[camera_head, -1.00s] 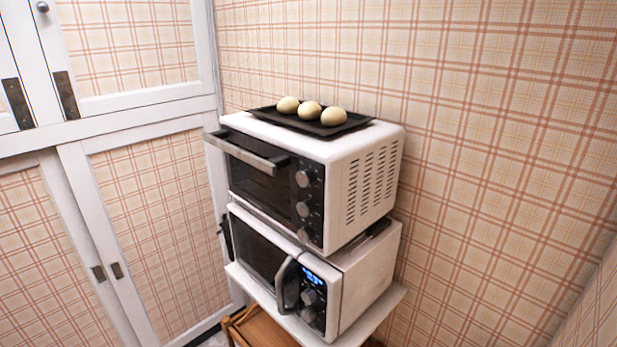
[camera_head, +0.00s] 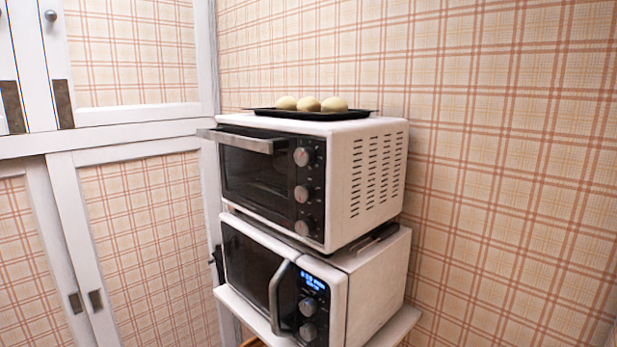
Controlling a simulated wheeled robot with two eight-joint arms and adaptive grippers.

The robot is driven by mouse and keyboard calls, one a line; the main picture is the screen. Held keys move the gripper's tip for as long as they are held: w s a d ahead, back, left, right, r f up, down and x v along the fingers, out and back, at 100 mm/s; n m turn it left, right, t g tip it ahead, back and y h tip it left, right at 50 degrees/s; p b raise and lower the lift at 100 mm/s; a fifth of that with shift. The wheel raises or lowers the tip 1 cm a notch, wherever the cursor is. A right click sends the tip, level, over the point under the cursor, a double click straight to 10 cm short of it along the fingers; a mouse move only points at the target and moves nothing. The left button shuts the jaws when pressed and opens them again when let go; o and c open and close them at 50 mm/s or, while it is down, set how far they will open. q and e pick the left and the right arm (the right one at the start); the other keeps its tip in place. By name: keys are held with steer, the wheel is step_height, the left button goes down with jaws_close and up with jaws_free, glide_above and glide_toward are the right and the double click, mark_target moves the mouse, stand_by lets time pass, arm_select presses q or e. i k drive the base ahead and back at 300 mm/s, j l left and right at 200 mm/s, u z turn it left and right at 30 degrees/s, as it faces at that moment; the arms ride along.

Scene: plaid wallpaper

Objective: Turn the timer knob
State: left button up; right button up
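A white toaster oven (camera_head: 365,150) with a dark glass door (camera_head: 255,172) stands on top of a microwave. Its door is shut, with a metal handle (camera_head: 243,139) along the top edge. Three round grey knobs run down its black right-hand panel: the top knob (camera_head: 302,156), the middle knob (camera_head: 302,194) and the bottom knob (camera_head: 302,228). Which one is the timer cannot be read. The microwave (camera_head: 378,285) below has a blue lit display (camera_head: 314,281) and two knobs of its own. Neither of my grippers is in view.
A black tray (camera_head: 352,114) with three pale round buns (camera_head: 308,104) lies on the oven. The microwave's curved handle (camera_head: 279,300) sticks out in front. A white shelf (camera_head: 401,326) bears the stack. White-framed plaid cabinets (camera_head: 140,235) stand at left; a plaid wall is behind.

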mark_target(306, 226)
steer(key=j+u, duration=0.25)
steer(key=u, duration=0.15)
steer(key=i+j+u, duration=0.1)
steer(key=j+u, duration=0.25)
steer(key=l, duration=0.1)
